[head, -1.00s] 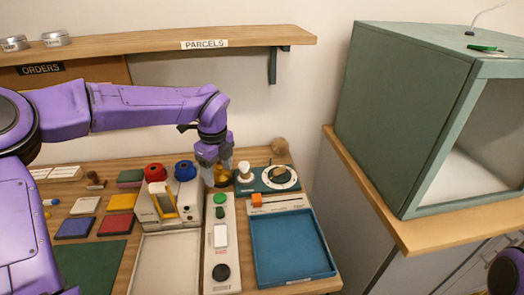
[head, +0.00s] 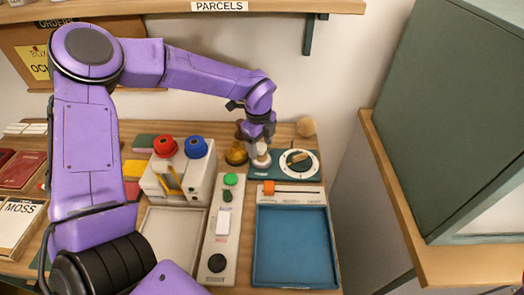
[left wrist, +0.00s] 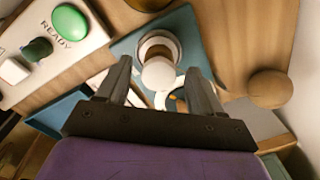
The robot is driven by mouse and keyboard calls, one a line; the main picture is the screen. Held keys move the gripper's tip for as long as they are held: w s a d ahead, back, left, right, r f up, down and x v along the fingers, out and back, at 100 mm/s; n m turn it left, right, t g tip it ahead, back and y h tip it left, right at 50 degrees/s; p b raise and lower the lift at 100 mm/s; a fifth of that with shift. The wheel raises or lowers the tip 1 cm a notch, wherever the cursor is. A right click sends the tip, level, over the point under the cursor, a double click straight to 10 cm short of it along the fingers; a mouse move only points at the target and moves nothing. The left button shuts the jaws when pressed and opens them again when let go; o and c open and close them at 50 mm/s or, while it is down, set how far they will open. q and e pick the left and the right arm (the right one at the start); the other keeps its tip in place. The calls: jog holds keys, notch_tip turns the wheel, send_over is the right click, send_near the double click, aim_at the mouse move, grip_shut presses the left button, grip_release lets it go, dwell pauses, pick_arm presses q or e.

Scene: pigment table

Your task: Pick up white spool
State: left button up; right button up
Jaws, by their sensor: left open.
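The white spool (head: 261,158) stands on the left part of a dark teal base at the back of the table. In the left wrist view the white spool (left wrist: 159,73) shows from above, with a round white top. My left gripper (head: 260,143) points down right over it in the head view. In the left wrist view its two fingers stand apart, one on each side of the spool's top, with nothing clamped. Whether the fingertips reach down beside the spool or stay above it is hard to tell. My right gripper is out of view.
The teal base carries a white dial (head: 299,163) close to the right of the spool. A brass piece (head: 236,154) stands close on the left. A wooden ball (head: 306,126) is behind. A blue tray (head: 295,250) and a button panel (head: 216,245) lie in front.

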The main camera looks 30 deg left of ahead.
pick_arm(q)
jog(key=shift+f, duration=0.85)
jog(key=c, duration=1.2)
jog(key=shift+o, duration=0.2)
jog(key=shift+r, duration=0.15)
